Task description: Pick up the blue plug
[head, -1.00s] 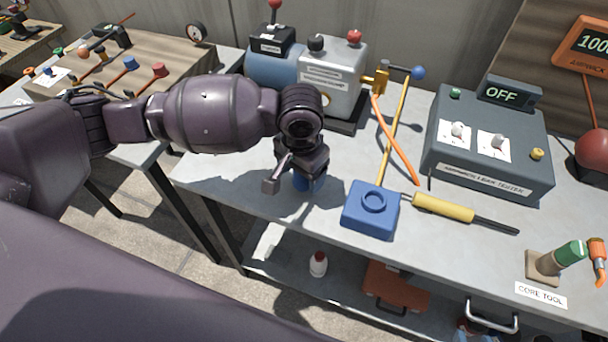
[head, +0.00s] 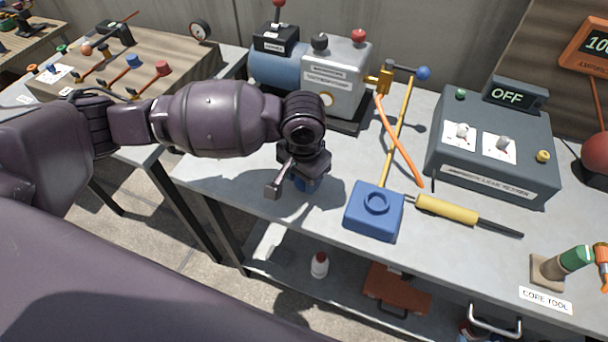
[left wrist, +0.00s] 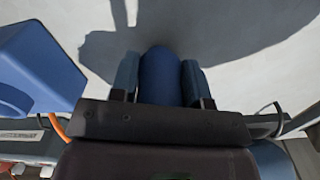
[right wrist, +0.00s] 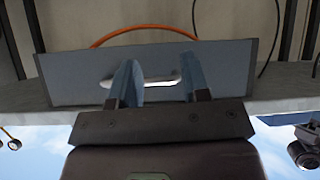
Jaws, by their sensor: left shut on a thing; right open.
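The blue plug (head: 308,185) is mostly hidden under my left gripper (head: 300,178) in the head view, above the grey workbench (head: 240,183). In the left wrist view the plug (left wrist: 160,76) is a rounded dark blue piece between the two fingers of my left gripper (left wrist: 160,85), which is shut on it. I cannot tell whether its lower end touches the bench top. My right gripper (right wrist: 160,85) is open and empty in the right wrist view. It is outside the head view.
A blue box with a ring on top (head: 374,212) stands just right of the left gripper. Beyond it lie a yellow-handled tool (head: 447,209) and a grey tester box (head: 492,160). A pump (head: 335,85) stands behind. A grey panel with a handle (right wrist: 170,77) faces the right gripper.

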